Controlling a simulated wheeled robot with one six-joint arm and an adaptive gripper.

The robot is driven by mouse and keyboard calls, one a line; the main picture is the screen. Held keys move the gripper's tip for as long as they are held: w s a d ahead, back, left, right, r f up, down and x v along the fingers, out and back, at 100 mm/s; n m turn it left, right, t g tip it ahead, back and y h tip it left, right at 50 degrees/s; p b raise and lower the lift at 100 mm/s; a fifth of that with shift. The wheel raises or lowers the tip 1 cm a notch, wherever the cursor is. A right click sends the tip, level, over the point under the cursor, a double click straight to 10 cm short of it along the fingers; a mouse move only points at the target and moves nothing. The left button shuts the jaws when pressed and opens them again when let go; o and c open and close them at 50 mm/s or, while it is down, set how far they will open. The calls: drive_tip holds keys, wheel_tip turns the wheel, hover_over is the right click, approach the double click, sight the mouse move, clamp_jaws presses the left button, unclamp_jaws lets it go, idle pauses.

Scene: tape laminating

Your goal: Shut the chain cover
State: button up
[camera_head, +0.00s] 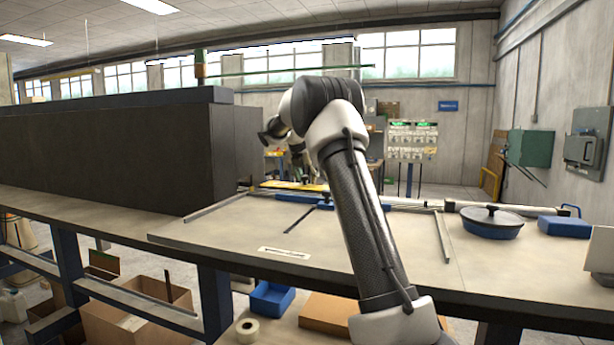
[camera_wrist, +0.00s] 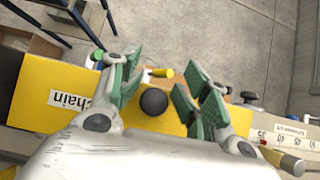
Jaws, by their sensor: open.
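The chain cover (camera_wrist: 45,85) is a yellow panel with a white label reading "chain" in the wrist view. A round black knob (camera_wrist: 153,101) sits on it near the picture's middle. My gripper (camera_wrist: 163,82) is open, with its green-padded fingers on either side of the knob and apart from each other. I cannot tell whether they touch it. In the head view my gripper (camera_head: 298,165) is at the far side of the table, above a yellow strip (camera_head: 300,186) that is partly hidden by my arm. The cover's hinge and how far it stands open cannot be made out.
The wrist view also shows a yellow-tipped handle (camera_wrist: 163,73) beyond the cover and a numbered scale (camera_wrist: 280,135) at the right. In the head view, a large dark block (camera_head: 110,150) stands left, and a blue lidded pan (camera_head: 491,222) and blue box (camera_head: 564,227) sit right.

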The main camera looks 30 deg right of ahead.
sight(299, 188)
drive_tip(key=v, duration=1.2)
drive_tip(key=shift+a+f, duration=0.1)
